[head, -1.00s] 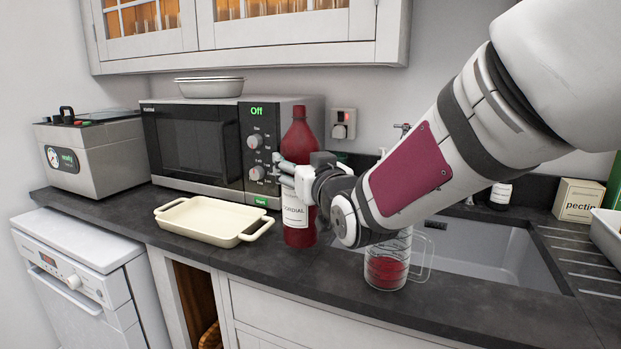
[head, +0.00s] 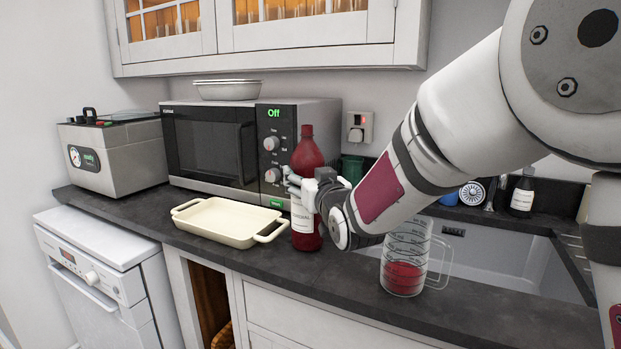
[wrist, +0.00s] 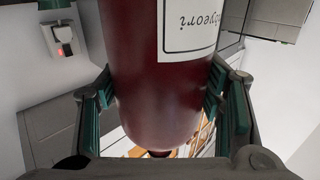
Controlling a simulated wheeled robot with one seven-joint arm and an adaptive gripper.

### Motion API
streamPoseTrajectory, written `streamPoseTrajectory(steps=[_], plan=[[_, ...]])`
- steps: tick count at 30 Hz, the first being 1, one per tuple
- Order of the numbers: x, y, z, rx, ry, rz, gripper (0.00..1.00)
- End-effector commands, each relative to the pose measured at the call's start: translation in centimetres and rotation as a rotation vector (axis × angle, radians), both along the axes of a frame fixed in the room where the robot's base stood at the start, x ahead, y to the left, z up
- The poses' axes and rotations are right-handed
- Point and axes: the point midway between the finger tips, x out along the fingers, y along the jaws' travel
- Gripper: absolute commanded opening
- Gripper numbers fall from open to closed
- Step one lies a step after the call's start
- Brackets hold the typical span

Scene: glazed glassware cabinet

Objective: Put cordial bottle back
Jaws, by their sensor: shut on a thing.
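The cordial bottle (head: 308,158) is dark red with a white label and stands upright beside the cream dish at the counter's front. My gripper (head: 303,186) is shut around its middle, coming from the right. In the wrist view the bottle (wrist: 150,85) fills the space between the dark green finger pads, its label partly cut off by the picture's top edge. I cannot tell whether the bottle's base touches the counter. A glass measuring jug (head: 404,268) with red liquid stands to the right of the bottle.
A cream dish (head: 224,231) lies just left of the bottle, before the microwave (head: 215,145). A sink (head: 490,255) lies to the right, behind the jug. A glazed wall cabinet (head: 270,35) with glasses hangs above, its doors shut. Clear counter (head: 480,318) lies right of the jug.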

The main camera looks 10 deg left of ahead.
Motion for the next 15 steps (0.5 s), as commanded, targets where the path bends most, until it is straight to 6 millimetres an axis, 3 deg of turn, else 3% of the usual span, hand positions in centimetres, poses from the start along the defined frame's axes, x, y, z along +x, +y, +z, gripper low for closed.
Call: streamPoseTrajectory(steps=[9,10,12,15], plan=[[0.03,0.03,0.08,0.003,-0.007,0.0,0.0],[0.0,0.01,-0.24,0.0,0.0,0.0,0.66],[-0.01,0.01,-0.19,0.0,0.0,0.0,0.81],[-0.02,0.01,-0.18,0.0,0.0,0.0,0.81]])
